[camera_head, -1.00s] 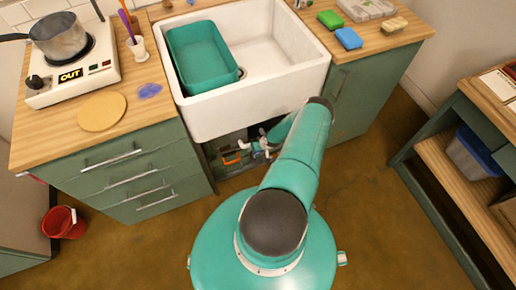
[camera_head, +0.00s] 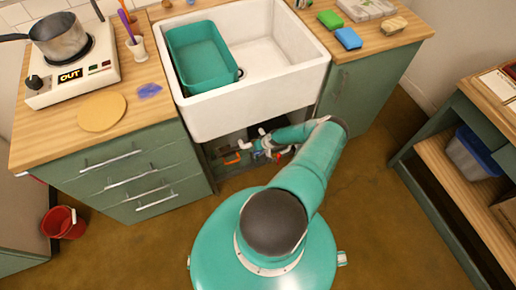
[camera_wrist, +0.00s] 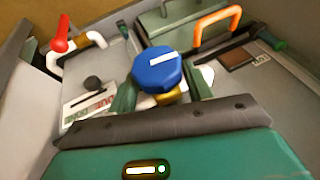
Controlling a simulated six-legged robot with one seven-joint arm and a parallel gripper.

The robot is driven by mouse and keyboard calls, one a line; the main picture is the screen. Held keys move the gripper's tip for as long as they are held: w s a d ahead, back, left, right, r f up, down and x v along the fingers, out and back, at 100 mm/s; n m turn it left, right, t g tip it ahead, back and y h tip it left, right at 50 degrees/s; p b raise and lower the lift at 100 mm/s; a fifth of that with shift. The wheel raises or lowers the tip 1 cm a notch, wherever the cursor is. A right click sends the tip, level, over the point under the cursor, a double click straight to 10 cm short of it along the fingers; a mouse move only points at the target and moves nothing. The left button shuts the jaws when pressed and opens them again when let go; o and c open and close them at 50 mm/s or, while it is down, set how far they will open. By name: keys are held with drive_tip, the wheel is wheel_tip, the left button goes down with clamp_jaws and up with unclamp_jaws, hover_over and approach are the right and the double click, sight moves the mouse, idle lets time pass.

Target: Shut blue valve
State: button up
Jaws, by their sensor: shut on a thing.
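The blue valve (camera_wrist: 158,70) shows in the wrist view as a round, faceted blue knob with a white line across its top and a brass-coloured part below it. My gripper (camera_wrist: 160,88) has one green finger on each side of the knob and is shut on it. The white line runs nearly left to right, tilted up to the right.
In the wrist view a red handle (camera_wrist: 62,35) on a white pipe stands at upper left. The white sink (camera_head: 240,115) and green cabinets (camera_head: 130,180) surround the opening.

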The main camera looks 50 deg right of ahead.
drive_tip(key=shift+d+t+y, duration=0.1)
drive_tip(key=shift+t+y, duration=0.2)
drive_tip(key=shift+s+d+f+m+t+y, duration=0.1)
drive_tip(key=shift+m+t+y, duration=0.15)
drive_tip(key=shift+t+y, duration=0.35)
drive_tip(key=shift+d+m+t+y, duration=0.1)
drive_tip(key=shift+m+t+y, duration=0.2)
drive_tip(key=shift+y, duration=0.5)
drive_tip(key=o, duration=0.9)
drive_tip(key=shift+o, duration=0.2)
drive_tip(key=shift+s, duration=0.1)
drive_tip(key=v, duration=1.3)
drive_tip(key=shift+s+d, duration=0.3)
